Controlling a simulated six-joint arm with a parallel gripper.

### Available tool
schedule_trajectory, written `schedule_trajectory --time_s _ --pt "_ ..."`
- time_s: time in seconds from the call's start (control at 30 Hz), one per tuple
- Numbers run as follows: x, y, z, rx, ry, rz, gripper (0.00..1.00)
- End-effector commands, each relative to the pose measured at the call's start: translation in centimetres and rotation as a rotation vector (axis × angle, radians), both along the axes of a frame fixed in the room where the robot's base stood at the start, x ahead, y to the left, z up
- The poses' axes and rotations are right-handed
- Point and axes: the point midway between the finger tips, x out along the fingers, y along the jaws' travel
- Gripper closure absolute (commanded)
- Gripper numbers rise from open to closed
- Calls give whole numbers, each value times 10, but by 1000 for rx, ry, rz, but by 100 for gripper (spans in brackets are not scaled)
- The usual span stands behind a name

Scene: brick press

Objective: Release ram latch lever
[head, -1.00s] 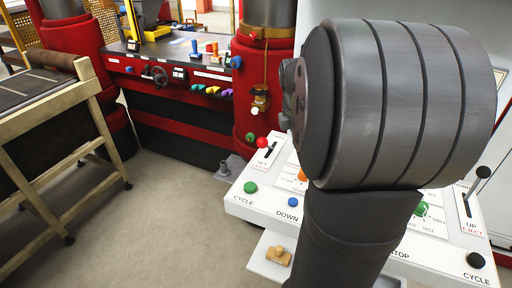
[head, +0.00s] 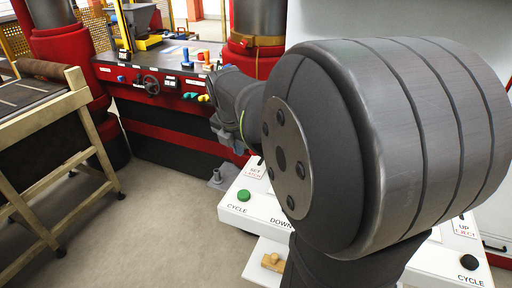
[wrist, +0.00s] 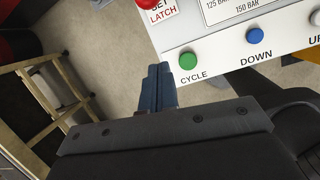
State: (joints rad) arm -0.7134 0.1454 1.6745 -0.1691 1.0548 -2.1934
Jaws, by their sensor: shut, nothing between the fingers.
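In the wrist view my gripper (wrist: 157,84) is shut and empty, its two blue-grey fingers together. It points toward the white control panel (wrist: 222,52) and is left of the green CYCLE button (wrist: 188,61), over the floor in the picture. A red knob (wrist: 146,3) is cut off at the top edge, by a label ending in LATCH (wrist: 162,14). The rest of that lever is out of view. In the head view the label (head: 255,171) shows at the panel's left end, but my arm hides most of the lever and my fingers.
The panel also carries a blue DOWN button (wrist: 255,36) and a black CYCLE button (head: 468,262). A red-edged bench (head: 165,65) with coloured handles stands behind. A wooden-framed table (head: 45,150) is at left.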

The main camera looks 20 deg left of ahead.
Motion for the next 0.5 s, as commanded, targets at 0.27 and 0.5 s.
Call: schedule_trajectory --time_s 0.27,0.5 --pt "11 2 -37 -4 5 -2 100" --pt "26 5 -87 -5 5 -2 100"
